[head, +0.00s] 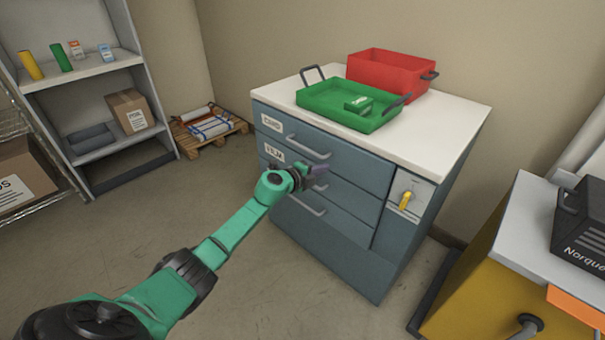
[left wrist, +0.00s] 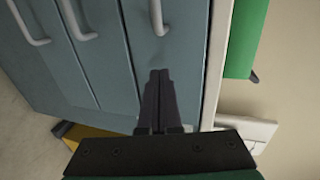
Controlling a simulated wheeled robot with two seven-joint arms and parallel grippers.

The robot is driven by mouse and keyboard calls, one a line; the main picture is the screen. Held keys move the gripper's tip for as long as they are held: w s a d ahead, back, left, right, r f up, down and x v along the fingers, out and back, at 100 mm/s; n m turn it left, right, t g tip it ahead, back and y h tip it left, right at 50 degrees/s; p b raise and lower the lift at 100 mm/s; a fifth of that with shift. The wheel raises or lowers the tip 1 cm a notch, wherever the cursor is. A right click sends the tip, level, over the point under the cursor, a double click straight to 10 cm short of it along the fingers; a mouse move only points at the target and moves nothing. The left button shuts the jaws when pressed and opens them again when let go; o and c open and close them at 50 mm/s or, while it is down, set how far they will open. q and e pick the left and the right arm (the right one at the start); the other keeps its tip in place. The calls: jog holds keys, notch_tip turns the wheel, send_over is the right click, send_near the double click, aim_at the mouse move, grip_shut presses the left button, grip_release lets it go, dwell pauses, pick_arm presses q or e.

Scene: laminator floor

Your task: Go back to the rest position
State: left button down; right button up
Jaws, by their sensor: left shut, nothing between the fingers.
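My left arm is green and reaches in from the lower left of the head view. Its gripper (head: 318,170) is in front of the drawers of the blue-grey cabinet (head: 385,255), near the drawer labelled FILM. In the left wrist view the gripper (left wrist: 160,75) has its two dark fingers together, with nothing between them, over the drawer fronts. The drawers look closed. A drawer handle (left wrist: 157,18) lies just beyond the fingertips, apart from them. My right gripper is not in view.
A yellow cabinet (head: 470,290) is at the right. Shelves (head: 95,65) and a pallet (head: 212,132) stand at the left. Floor between is clear.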

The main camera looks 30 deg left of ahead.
pick_arm(q)
jog(key=p+v, duration=0.2)
jog(key=v, duration=0.4)
jog(key=s+a+f+n+g+y+p, duration=0.25)
jog(key=s+f+n, duration=0.45)
jog(key=s+f, duration=0.5)
jog(key=s+a+f+n+g+y+p, duration=0.1)
jog(key=s+a+f+n+g+y, duration=0.2)
jog(key=s+f+n, duration=0.85)
jog(key=s+d+f+g, duration=0.2)
jog(key=s+f, duration=0.3)
jog(key=s, duration=0.4)
jog(key=s+d+f+g+h+p, duration=0.1)
jog(key=s+d+f+g, duration=0.1)
jog(key=s+f, duration=0.4)
jog(key=s+d+f+g+p, duration=0.1)
jog(key=s+f, duration=0.4)
jog(key=s, duration=0.7)
jog(key=shift+s+d+f+g, duration=0.25)
jog(key=shift+d+g, duration=0.3)
jog(key=shift+g, duration=0.7)
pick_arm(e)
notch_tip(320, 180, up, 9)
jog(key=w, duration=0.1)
pick_arm(q)
jog(key=shift+w+n, duration=0.15)
jog(key=shift+n, duration=0.1)
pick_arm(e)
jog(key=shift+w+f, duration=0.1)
